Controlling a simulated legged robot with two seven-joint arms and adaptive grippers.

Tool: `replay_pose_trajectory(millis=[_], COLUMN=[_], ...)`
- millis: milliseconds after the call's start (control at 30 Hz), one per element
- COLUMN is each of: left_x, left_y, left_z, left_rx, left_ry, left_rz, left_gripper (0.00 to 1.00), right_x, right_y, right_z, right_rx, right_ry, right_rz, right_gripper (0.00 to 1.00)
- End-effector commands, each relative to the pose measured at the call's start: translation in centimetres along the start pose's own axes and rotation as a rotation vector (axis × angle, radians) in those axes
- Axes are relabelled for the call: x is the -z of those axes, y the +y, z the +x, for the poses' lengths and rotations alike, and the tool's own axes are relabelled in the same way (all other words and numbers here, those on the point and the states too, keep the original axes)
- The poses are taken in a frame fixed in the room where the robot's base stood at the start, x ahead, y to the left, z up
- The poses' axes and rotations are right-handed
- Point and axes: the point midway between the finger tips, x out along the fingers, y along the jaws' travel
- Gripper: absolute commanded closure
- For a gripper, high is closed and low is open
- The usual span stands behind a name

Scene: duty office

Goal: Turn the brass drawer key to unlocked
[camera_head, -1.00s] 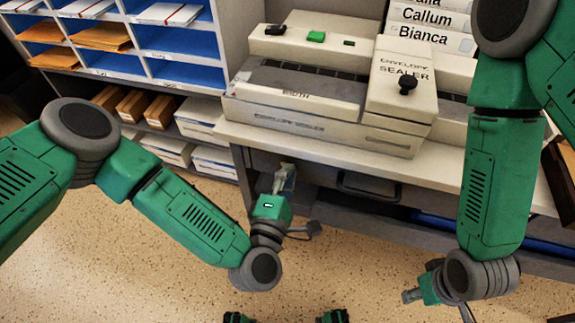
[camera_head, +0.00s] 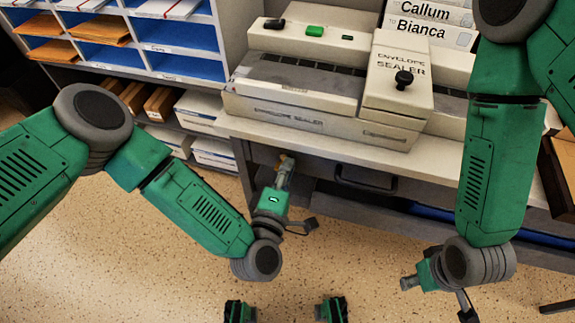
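My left gripper (camera_head: 285,166) is at the dark drawer front (camera_head: 325,172) under the counter, left of the drawer's black handle (camera_head: 365,180). A small brass-orange patch (camera_head: 286,162) shows at its fingertips. It may be the brass drawer key, but it is too small to be sure, and its turn angle cannot be read. The fingers largely hide that spot, and I cannot tell whether they are closed on it. My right gripper (camera_head: 409,283) hangs low, in front of the drawer unit and away from the key. Its finger opening is too small to read.
A cream envelope sealer (camera_head: 300,90) with a black knob stands on the counter (camera_head: 450,150) above the drawer. A blue-backed pigeonhole rack (camera_head: 185,66) with envelopes and boxes is at the left.

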Motion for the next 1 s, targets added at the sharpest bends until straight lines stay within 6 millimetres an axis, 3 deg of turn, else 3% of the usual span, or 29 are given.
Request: replay_pose_trajectory(millis=[33, 100, 433, 567, 1000], left_x=[-0.2, -0.2, -0.1, -0.1, -0.1], left_y=[-0.5, -0.5, -0.2, -0.2, -0.5], left_z=[-0.3, -0.3, -0.3, -1.3, -10.2], left_rx=[0.014, 0.014, 0.006, 0.007, 0.018], left_ry=[-0.008, -0.007, -0.004, -0.004, -0.002], left_rz=[0.001, 0.000, 0.000, 0.000, -0.005], left_gripper=[1.00, 0.74, 0.74, 0.74, 0.74], right_x=[0.0, 0.0, -0.1, -0.2, -0.1], right_y=[0.0, 0.0, 0.0, 0.0, 0.0], right_z=[0.0, 0.0, 0.0, -0.1, -0.1], right_rx=[0.000, 0.000, 0.000, 0.000, 0.000], right_ry=[0.000, 0.000, 0.002, 0.002, 0.003], right_rz=[0.000, 0.000, 0.000, 0.000, 0.000], right_gripper=[0.60, 0.60, 0.60, 0.60, 0.60])
